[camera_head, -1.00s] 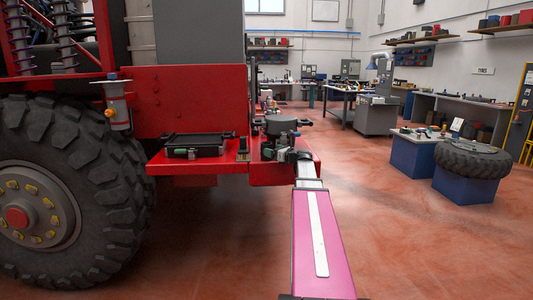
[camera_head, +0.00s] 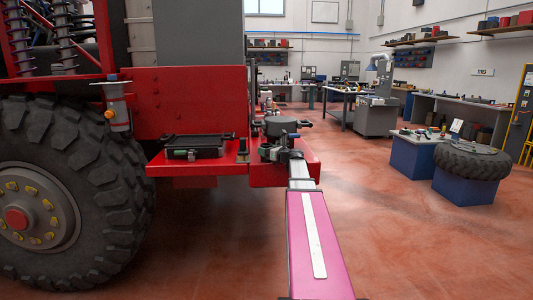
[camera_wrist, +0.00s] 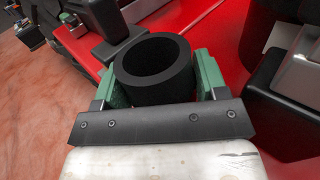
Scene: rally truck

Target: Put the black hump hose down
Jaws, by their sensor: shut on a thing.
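The black hump hose (camera_wrist: 154,72) shows in the wrist view as a short, thick, open-ended black tube. My gripper (camera_wrist: 155,84) is shut on it, with a green finger pad against each side. The hose is over or on the red truck shelf (camera_wrist: 220,45); I cannot tell whether it touches the surface. In the head view my gripper (camera_head: 272,153) is at the right part of the red shelf (camera_head: 205,167), just in front of a round dark grey part. The hose is too small and covered to make out clearly there.
A black tray (camera_head: 194,147) lies on the left part of the shelf. The round dark part (camera_head: 280,126) stands close behind my gripper. A large truck tire (camera_head: 75,190) is at the left. Another tire (camera_head: 472,160) lies on a blue stand at the right. Open floor lies between.

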